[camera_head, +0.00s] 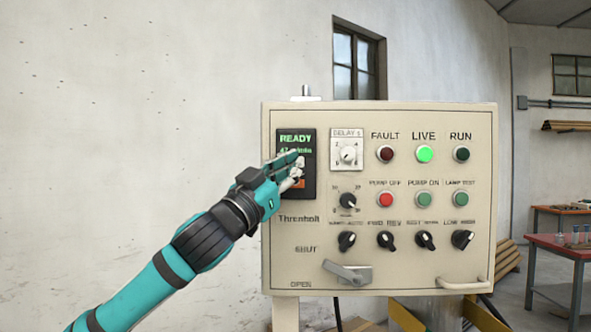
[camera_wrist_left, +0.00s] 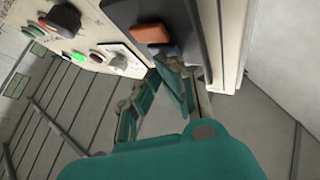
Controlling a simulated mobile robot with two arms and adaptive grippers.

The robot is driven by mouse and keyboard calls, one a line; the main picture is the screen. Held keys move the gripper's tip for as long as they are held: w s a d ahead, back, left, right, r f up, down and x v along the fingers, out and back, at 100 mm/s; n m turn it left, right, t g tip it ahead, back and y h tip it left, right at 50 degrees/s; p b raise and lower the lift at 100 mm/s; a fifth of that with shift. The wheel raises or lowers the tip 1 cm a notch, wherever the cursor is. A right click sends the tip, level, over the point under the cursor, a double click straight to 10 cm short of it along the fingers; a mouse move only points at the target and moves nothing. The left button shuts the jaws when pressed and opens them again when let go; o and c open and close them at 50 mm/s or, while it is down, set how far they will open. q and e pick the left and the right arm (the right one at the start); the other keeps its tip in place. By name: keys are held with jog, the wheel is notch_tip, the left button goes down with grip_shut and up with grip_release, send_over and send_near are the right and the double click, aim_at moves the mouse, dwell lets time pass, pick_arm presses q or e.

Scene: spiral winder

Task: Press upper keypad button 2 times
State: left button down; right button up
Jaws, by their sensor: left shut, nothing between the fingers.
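The keypad (camera_head: 309,150) is a dark panel at the upper left of the cream control box, with a green READY display (camera_head: 296,139). An orange button (camera_head: 299,184) shows low on it, partly behind my gripper. In the left wrist view the orange button (camera_wrist_left: 151,34) sits on the dark panel (camera_wrist_left: 185,18). My left gripper (camera_head: 298,160) is shut and empty, its fingertips in front of the keypad. In the left wrist view its fingers (camera_wrist_left: 160,85) lie just below the orange button. Whether they touch the panel I cannot tell. The keypad's middle is hidden. My right gripper is not in view.
The control box (camera_head: 380,268) carries a lit green LIVE lamp (camera_head: 424,154), a red PUMP OFF button (camera_head: 386,200), several black knobs and a grey lever handle (camera_head: 347,273). A red table (camera_head: 565,246) stands at the right. The wall at left is bare.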

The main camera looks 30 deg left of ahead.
pick_arm(q)
jog(key=shift+s+d, duration=0.45)
jog(key=shift+s, duration=0.2)
jog(key=s+d, duration=0.1)
jog(key=s, duration=0.1)
jog(key=s+d+b, duration=0.1)
jog(key=s, duration=0.1)
jog(key=shift+s+d, duration=0.1)
jog(key=shift+d, duration=0.2)
dwell(0.3)
